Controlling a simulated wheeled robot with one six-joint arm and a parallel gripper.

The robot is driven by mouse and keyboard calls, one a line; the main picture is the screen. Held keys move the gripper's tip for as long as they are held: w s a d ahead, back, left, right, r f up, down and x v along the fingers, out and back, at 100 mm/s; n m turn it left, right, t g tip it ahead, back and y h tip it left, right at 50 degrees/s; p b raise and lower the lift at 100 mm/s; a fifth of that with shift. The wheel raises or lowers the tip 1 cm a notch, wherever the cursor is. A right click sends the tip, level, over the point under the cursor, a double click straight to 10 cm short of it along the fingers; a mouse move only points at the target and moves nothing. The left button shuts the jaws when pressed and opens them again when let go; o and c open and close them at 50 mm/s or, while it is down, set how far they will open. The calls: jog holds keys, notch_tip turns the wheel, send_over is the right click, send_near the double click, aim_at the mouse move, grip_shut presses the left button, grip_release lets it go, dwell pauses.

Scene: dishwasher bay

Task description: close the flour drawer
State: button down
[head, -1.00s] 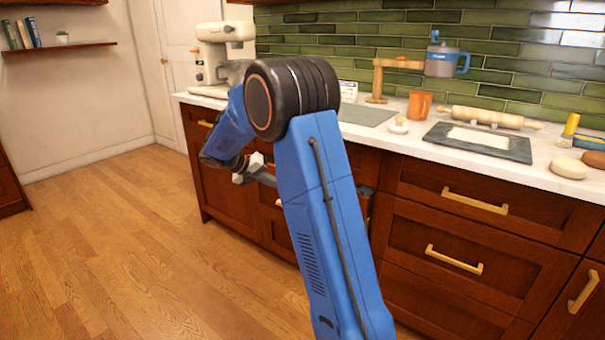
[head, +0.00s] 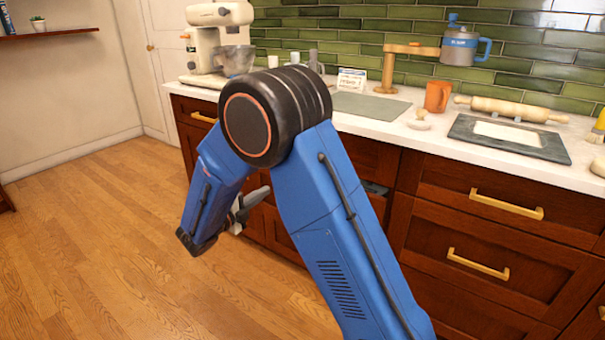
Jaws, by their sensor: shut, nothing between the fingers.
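My blue arm crosses the middle of the view and hides much of the cabinet front. My gripper (head: 256,197) shows small and grey, partly hidden behind the arm, low in front of the wooden cabinet left of the arm. It is shut and holds nothing. Whether the gripper touches any drawer cannot be seen.
Drawers with brass handles (head: 506,204) look shut at the right. The wooden floor (head: 100,240) at left is clear.

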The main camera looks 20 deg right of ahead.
jog(key=x, duration=1.3)
jog(key=shift+w+d, duration=0.25)
jog(key=shift+w, duration=0.1)
jog(key=shift+r, duration=0.1)
jog(key=x, duration=0.7)
jog(key=shift+w+d+r, duration=0.15)
jog(key=shift+w+d, duration=0.1)
jog(key=shift+r, duration=0.1)
